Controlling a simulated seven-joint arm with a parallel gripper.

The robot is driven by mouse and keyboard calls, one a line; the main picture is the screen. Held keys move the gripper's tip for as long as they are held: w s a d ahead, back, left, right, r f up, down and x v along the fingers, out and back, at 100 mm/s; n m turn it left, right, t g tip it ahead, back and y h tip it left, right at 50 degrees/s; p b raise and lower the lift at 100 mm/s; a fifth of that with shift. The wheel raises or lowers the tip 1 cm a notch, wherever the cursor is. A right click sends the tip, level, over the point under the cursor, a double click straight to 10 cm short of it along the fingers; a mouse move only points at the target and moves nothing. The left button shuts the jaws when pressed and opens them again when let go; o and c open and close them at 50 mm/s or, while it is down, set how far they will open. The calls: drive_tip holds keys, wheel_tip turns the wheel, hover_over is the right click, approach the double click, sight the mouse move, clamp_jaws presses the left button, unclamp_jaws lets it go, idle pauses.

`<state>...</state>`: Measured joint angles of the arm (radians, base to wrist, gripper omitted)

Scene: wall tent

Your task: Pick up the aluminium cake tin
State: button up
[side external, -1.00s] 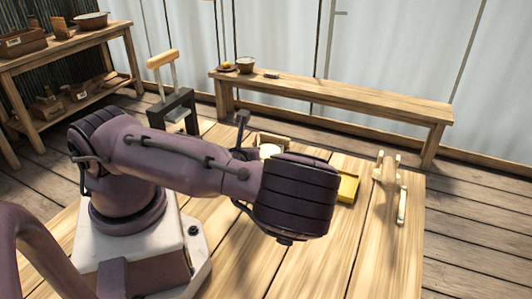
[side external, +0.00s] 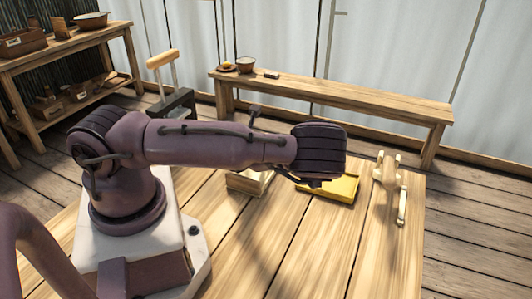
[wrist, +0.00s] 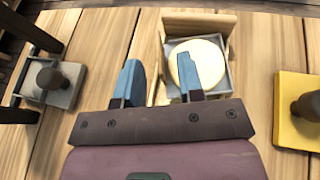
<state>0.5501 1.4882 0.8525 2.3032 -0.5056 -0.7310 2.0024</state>
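In the wrist view a cream round disc (wrist: 197,62) sits in a grey square tray (wrist: 230,76) with wooden sides. No object is clearly recognisable as the aluminium cake tin; I cannot tell whether the disc or the grey tray is it. The right finger overlaps the disc in the picture; contact cannot be told. In the side view the wooden-sided holder (side external: 248,183) is partly hidden by my arm, and my fingers are hidden.
A yellow tray (wrist: 290,125) with a dark knob lies at the right; it also shows in the side view (side external: 341,189). A grey square block (wrist: 62,93) with a dark knob is at the left. Pale wooden rails (side external: 402,206) stand at the table's far right. The front tabletop is clear.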

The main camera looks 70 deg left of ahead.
drive_tip(key=shift+x, duration=1.9)
clamp_jaws()
wheel_tip(320, 180, up, 9)
drive_tip(key=shift+r, duration=0.1)
drive_tip(key=f+m+t, duration=0.1)
drive_tip(key=f, duration=0.1)
drive_tip(key=f+m+t+h, duration=0.1)
drive_tip(key=a+f+m+t+h, duration=0.1)
drive_tip(key=f, duration=0.1)
drive_tip(key=shift+w+a+f, duration=0.1)
drive_tip(key=shift+w+f, duration=0.1)
drive_tip(key=shift+f, duration=2.35)
